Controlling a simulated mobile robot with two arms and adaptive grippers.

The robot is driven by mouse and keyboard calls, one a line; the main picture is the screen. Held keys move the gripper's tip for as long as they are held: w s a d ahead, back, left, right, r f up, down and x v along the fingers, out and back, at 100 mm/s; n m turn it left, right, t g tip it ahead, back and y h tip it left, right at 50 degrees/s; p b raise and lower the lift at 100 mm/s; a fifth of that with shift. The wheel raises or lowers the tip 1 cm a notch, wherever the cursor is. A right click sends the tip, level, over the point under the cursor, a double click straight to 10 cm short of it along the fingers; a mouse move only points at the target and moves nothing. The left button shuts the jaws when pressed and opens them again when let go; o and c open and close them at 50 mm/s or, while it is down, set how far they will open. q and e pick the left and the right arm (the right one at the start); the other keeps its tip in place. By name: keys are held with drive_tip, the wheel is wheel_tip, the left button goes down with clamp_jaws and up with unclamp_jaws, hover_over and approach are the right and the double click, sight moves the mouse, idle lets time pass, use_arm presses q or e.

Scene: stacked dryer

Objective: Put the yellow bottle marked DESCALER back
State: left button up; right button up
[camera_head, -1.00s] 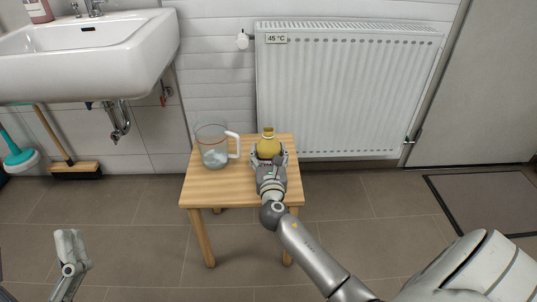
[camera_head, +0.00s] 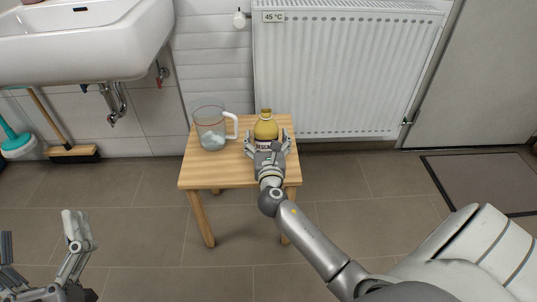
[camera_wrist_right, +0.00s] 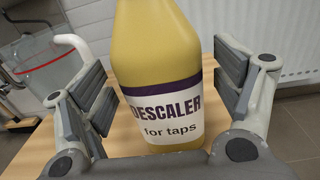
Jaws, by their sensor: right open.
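The yellow bottle (camera_head: 266,129) marked DESCALER stands upright on the small wooden stool (camera_head: 214,174). Its white label, reading "DESCALER for taps", fills the middle of the right wrist view (camera_wrist_right: 165,115). My right gripper (camera_head: 268,141) is open at the near side of the bottle, one finger on each side. In the wrist view, a gap shows between the bottle and the right finger; the left finger is close to the bottle's edge. My left gripper (camera_head: 42,242) is empty at the lower left, its fingers spread, far from the stool.
A clear jug (camera_head: 211,130) with a white handle stands on the stool just left of the bottle. A radiator (camera_head: 345,75) is behind, a sink (camera_head: 90,45) at the upper left, a broom (camera_head: 72,152) below it. The floor around the stool is clear.

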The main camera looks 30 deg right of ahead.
drive_tip(key=s+a+m+y+p, duration=0.2)
drive_tip(key=s+a+m+y, duration=0.2)
drive_tip(key=s+a+m, duration=0.55)
use_arm(q)
wheel_tip(320, 180, down, 7)
drive_tip(key=w+g+y, duration=0.1)
drive_tip(key=w+g, duration=0.1)
drive_tip(key=g, duration=0.2)
drive_tip(key=shift+a+g+y, duration=0.25)
drive_tip(key=shift+g+y, duration=0.05)
use_arm(e)
drive_tip(key=s+a+r+m+t+y, duration=0.1)
drive_tip(key=s+a+r+m+y, duration=0.2)
drive_tip(key=a+r+m, duration=0.4)
drive_tip(key=s+a+r+m+t+y, duration=0.2)
drive_tip(key=s+a+r+m+y, duration=0.1)
drive_tip(key=a+r+m+y, duration=0.3)
drive_tip(key=r+m, duration=0.2)
drive_tip(key=m, duration=0.2)
drive_tip(key=shift+a+m+y, duration=0.3)
drive_tip(key=shift+a+m, duration=0.05)
drive_tip(key=shift+a, duration=0.05)
